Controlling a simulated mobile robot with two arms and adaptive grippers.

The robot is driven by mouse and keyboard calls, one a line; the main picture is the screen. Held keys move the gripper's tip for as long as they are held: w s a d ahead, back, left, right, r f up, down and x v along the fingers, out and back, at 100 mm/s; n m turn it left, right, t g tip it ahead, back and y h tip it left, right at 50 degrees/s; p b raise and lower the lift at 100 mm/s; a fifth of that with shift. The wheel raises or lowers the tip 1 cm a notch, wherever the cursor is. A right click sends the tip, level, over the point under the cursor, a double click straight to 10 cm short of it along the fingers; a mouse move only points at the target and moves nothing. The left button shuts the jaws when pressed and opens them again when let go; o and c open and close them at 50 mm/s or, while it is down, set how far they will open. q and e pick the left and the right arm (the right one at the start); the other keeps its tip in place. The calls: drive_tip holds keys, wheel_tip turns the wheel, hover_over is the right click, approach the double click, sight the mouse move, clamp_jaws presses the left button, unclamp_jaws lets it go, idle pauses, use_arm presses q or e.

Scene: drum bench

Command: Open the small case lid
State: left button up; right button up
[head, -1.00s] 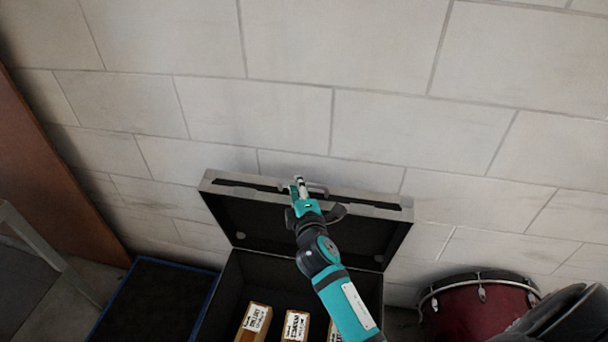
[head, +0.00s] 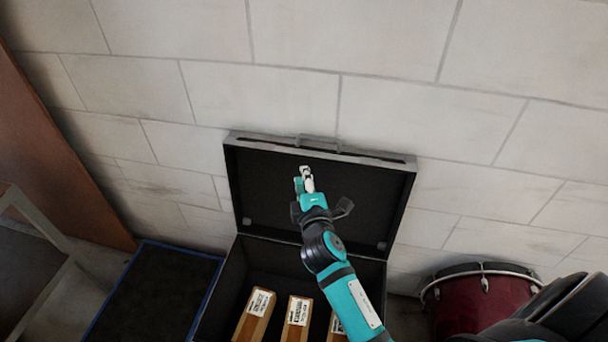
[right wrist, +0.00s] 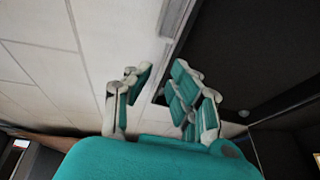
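The small case (head: 222,300) is black inside, and its lid (head: 250,185) stands raised against the pale wall, inner face toward me. A handle (head: 318,145) sits on the lid's upper edge. My right gripper (head: 306,175) is in front of the lid's inner face, below the handle in the picture. In the right wrist view the right gripper (right wrist: 155,95) has its fingers apart with nothing between them, and the lid's edge (right wrist: 178,40) passes just beyond them. Whether a finger touches the lid I cannot tell. My left gripper is not in view.
Several labelled wooden blocks (head: 255,312) lie in the case. A dark blue-edged panel (head: 150,295) is to its left, with a metal frame (head: 40,225) further left. A red drum (head: 470,300) stands to the right. The tiled wall (head: 400,60) is close behind the lid.

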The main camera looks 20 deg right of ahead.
drive_tip(key=v, duration=0.6)
idle(0.4)
